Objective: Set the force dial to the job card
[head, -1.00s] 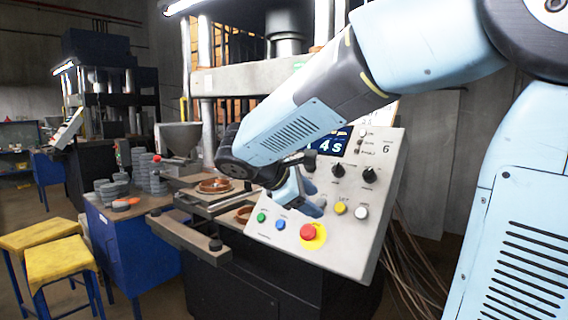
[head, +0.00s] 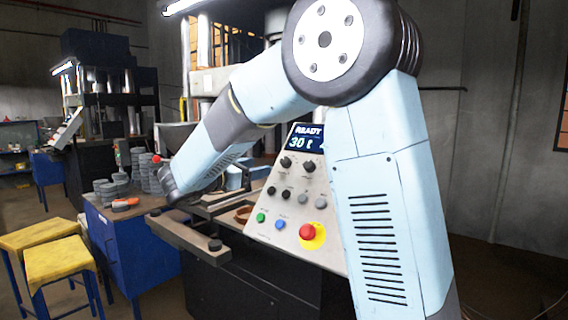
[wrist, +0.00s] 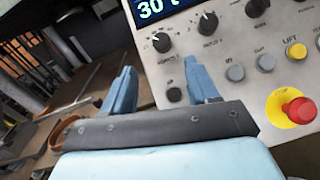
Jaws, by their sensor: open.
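The control panel (head: 271,210) of the press has a display (head: 307,138) reading READY and 30 t. Below it are two black dials, a left one (head: 286,163) and a right one (head: 308,166). In the wrist view the left dial (wrist: 160,42) and the right dial (wrist: 207,22) sit just beyond my fingertips. Their labels are too small to read, so I cannot tell which sets force. My gripper (wrist: 161,82) is open and empty, facing the panel, not visibly touching a dial. I can make out no job card.
A red stop button on a yellow plate (wrist: 290,110) is right of my gripper. Smaller buttons lie below the dials. The press bed with a brown ring (head: 243,214) is left of the panel. A blue cabinet (head: 135,255) and yellow stools (head: 58,262) stand farther left.

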